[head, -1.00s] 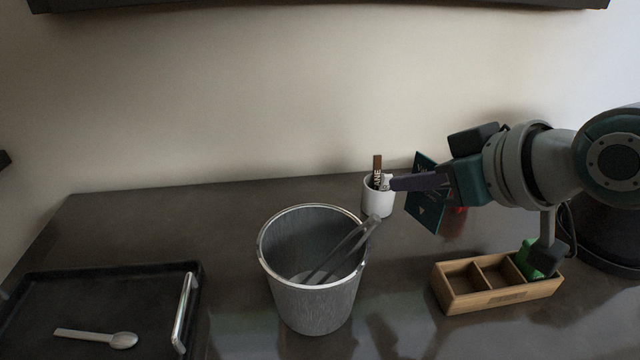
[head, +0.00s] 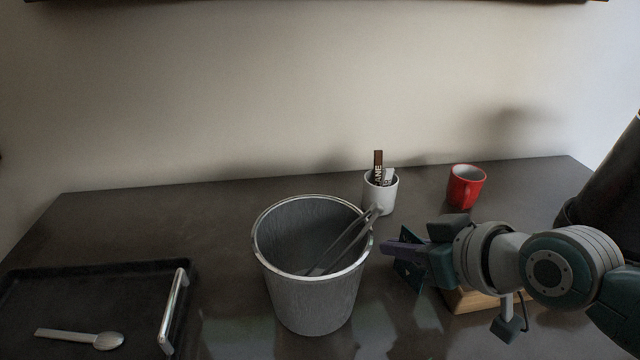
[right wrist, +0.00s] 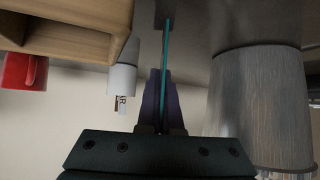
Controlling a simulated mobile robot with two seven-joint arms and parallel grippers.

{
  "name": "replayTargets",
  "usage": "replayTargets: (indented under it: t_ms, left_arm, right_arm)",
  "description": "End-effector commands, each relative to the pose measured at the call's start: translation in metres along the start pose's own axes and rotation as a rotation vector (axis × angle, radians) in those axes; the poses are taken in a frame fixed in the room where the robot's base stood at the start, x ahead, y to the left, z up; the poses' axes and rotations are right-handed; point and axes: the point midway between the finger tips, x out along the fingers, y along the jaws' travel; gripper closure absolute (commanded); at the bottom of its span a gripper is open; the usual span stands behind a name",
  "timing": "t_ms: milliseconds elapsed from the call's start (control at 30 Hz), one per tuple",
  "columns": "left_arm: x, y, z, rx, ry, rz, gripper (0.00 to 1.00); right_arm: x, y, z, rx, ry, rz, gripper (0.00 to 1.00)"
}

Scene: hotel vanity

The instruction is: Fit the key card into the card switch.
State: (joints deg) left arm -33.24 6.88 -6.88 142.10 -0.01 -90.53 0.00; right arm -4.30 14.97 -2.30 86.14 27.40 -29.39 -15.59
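My right gripper (head: 392,246) is shut on the teal key card (head: 408,280), which hangs at a tilt below the purple fingers, just right of the metal bucket. In the right wrist view the card (right wrist: 166,75) shows edge-on as a thin teal line between the fingers (right wrist: 162,90). The arm hides part of the card in the head view. I cannot make out the card switch in any frame. My left gripper is not in view.
A metal bucket (head: 312,300) with tongs (head: 345,243) stands mid-counter. Behind are a white cup (head: 380,198) with packets and a red mug (head: 466,188). My arm mostly covers a wooden box (head: 468,302). A black tray (head: 95,275) with a spoon (head: 80,338) lies left.

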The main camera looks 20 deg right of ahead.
Motion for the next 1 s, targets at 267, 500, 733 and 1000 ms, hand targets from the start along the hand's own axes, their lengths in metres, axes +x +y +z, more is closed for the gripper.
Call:
replayTargets:
  t_ms: [267,500,733,1000]
  left_arm:
    - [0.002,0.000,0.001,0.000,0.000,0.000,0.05]
    - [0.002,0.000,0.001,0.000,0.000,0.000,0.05]
    - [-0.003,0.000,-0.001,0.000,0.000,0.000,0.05]
    - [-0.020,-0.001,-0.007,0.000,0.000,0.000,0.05]
  right_arm:
    - [0.002,0.000,0.002,0.000,0.000,0.000,0.81]
    - [0.002,0.000,0.002,0.000,0.000,0.000,0.68]
    - [-0.005,0.000,-0.001,0.000,-0.001,0.001,0.68]
    - [-0.059,0.000,-0.002,-0.002,-0.003,-0.001,0.68]
